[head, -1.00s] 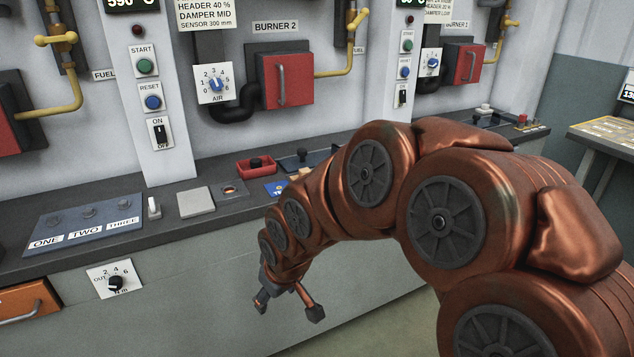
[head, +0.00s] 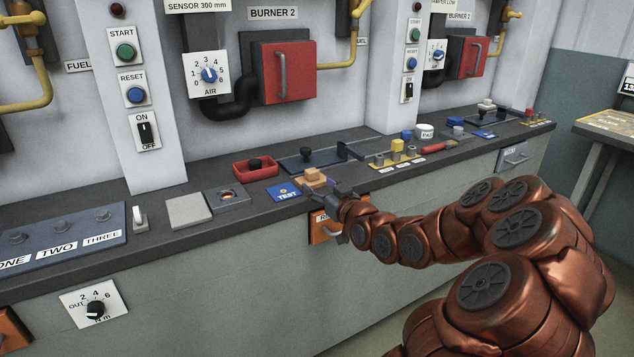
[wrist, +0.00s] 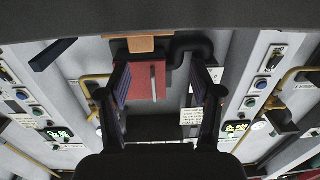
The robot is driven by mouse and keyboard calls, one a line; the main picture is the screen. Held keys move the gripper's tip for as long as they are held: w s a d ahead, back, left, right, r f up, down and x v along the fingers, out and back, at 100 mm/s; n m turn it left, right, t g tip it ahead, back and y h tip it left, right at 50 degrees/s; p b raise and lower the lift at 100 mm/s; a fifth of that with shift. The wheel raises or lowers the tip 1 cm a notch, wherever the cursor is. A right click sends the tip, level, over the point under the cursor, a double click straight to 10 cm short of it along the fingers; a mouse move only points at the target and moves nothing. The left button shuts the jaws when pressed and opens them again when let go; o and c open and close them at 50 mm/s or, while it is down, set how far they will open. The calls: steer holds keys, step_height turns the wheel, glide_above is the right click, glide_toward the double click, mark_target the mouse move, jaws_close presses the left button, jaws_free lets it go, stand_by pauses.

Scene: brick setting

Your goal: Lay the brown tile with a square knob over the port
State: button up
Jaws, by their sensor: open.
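The brown tile (head: 312,179) with a square knob lies on the dark counter, right of the blue TEST card. The port (head: 227,196) is a grey plate with a glowing round opening, left of the tile. Nothing covers its opening. My gripper (head: 335,187) is at the counter's front edge, close to the tile's right side; its fingers are small and partly hidden here. In the wrist view my gripper (wrist: 160,82) has its two fingers wide apart with nothing held. A brown piece, apparently the tile (wrist: 140,44), shows at the top, beyond the fingers.
A dark plate with a handle (head: 318,158) stands behind the tile. A plain grey plate (head: 187,211) is left of the port.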

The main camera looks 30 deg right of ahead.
mark_target(315, 172)
steer(key=shift+w+d+r, duration=0.1)
steer(key=shift+w+d, duration=0.45)
steer(key=shift+w, duration=0.25)
steer(key=shift+w+d, duration=0.55)
steer(key=shift+w, duration=0.2)
steer(key=w, duration=0.2)
steer(key=shift+w+d+p, duration=0.3)
steer(key=shift+w+p, duration=0.1)
steer(key=shift+w, duration=0.65)
jaws_close()
